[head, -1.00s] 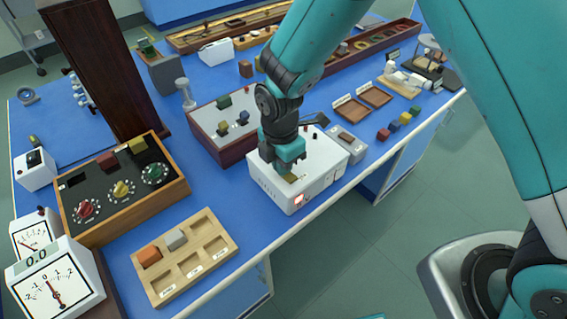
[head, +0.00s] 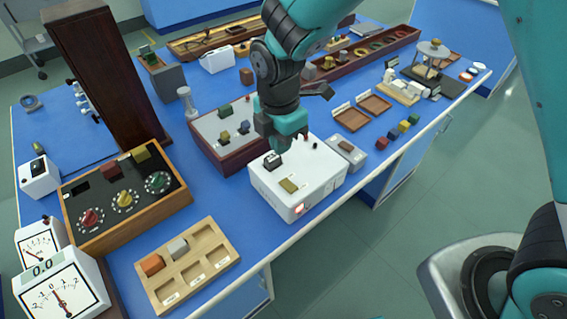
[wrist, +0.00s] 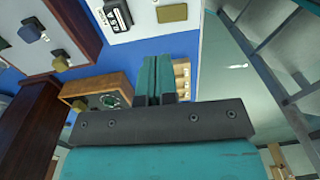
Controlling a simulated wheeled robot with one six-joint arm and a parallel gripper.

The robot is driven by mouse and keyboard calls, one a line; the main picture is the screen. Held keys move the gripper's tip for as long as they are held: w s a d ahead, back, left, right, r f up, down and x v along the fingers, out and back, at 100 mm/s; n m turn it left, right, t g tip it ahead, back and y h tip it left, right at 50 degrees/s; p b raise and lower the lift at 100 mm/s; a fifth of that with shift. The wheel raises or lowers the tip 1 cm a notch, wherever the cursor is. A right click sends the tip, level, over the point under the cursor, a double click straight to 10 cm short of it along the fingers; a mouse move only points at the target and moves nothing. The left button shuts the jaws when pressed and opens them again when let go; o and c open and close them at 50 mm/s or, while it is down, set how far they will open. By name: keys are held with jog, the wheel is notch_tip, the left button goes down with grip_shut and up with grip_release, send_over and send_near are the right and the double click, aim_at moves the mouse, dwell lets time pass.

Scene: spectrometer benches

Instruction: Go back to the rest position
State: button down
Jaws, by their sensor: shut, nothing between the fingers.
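My gripper (head: 277,146) is shut and empty, just above the back left of a white instrument box (head: 318,183). A black labelled part (head: 272,161) and a flat olive block (head: 288,186) are on the box top. In the wrist view, the shut fingers (wrist: 158,65) are side by side with nothing between them. The olive block (wrist: 172,13) and part of the white box show at that view's top. The fingers partly hide the bench behind them.
A wooden tray (head: 223,244) with an orange and a grey block stands at front left. A dial box (head: 183,196) and two meters are left of it. A purple-sided panel box (head: 219,158) stands behind my gripper. Small coloured blocks (head: 393,134) lie to the right.

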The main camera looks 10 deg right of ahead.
jog(key=s+d+r+m+y, duration=0.1)
jog(key=s+d+r+m, duration=0.3)
jog(key=r, duration=0.3)
jog(key=s+d+r+m+y, duration=0.1)
jog(key=s+r+m, duration=0.3)
jog(key=r+m, duration=0.15)
jog(key=s+d+r+m+y, duration=0.1)
jog(key=s+m, duration=0.2)
jog(key=s, duration=0.2)
jog(key=s+d+r+m+y, duration=0.1)
jog(key=s+r+m, duration=0.1)
jog(key=s+m, duration=0.2)
jog(key=shift+s+d+r, duration=0.25)
jog(key=shift+s+d, duration=0.1)
jog(key=shift+s, duration=0.25)
